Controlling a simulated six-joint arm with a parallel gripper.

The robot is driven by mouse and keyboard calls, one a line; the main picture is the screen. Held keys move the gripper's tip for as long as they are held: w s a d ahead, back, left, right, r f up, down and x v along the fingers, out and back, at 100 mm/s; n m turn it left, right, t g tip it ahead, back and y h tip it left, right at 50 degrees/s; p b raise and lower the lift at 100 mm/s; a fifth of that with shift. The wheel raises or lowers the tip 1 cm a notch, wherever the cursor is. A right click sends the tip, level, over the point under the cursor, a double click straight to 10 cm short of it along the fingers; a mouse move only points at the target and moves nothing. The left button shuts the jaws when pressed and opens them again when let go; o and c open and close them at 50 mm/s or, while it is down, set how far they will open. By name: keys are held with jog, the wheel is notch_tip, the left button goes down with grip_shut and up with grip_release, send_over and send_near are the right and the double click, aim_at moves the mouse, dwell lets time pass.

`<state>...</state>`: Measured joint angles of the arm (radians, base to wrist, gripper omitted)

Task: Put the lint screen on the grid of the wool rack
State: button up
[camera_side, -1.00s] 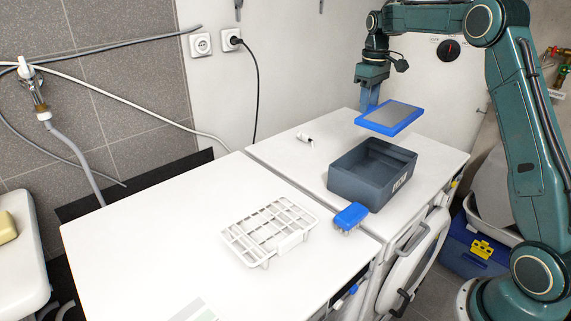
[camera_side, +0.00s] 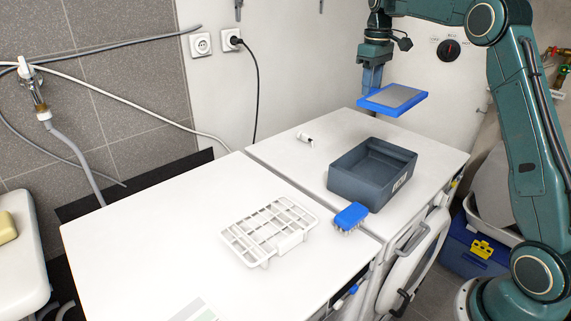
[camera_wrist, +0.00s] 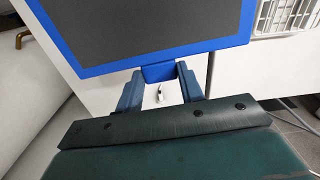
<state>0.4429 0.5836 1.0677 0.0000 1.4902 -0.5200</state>
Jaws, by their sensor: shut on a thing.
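The lint screen (camera_side: 396,97) is a flat grey mesh panel in a blue frame. It is held up in the air above the dark grey bin, roughly level. My gripper (camera_side: 371,84) is shut on its blue edge. In the wrist view the fingers of my gripper (camera_wrist: 160,80) pinch a blue tab of the lint screen (camera_wrist: 140,28), which fills the top of the picture. The wool rack (camera_side: 270,230) is a white grid on the left white worktop. Part of a white rack (camera_wrist: 285,14) shows at the top right of the wrist view.
An open dark grey bin (camera_side: 345,186) stands on the right worktop (camera_side: 280,150). A blue brush (camera_side: 351,215) lies between the bin and the rack. A small white object (camera_side: 306,139) lies behind the bin. The left worktop (camera_side: 150,235) is mostly clear.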

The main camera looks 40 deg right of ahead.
jog(key=s+a+f+n, duration=0.1)
jog(key=a+n, duration=1.6)
jog(key=a, duration=1.7)
jog(key=shift+s+f, duration=0.35)
jog(key=shift+s, duration=0.05)
jog(key=shift+f, duration=0.1)
send_over(281, 218)
notch_tip(281, 218, down, 16)
jog(key=shift+a+r, duration=0.1)
jog(key=shift+r, duration=0.1)
jog(key=shift+f, duration=0.1)
jog(key=shift+f, duration=2.1)
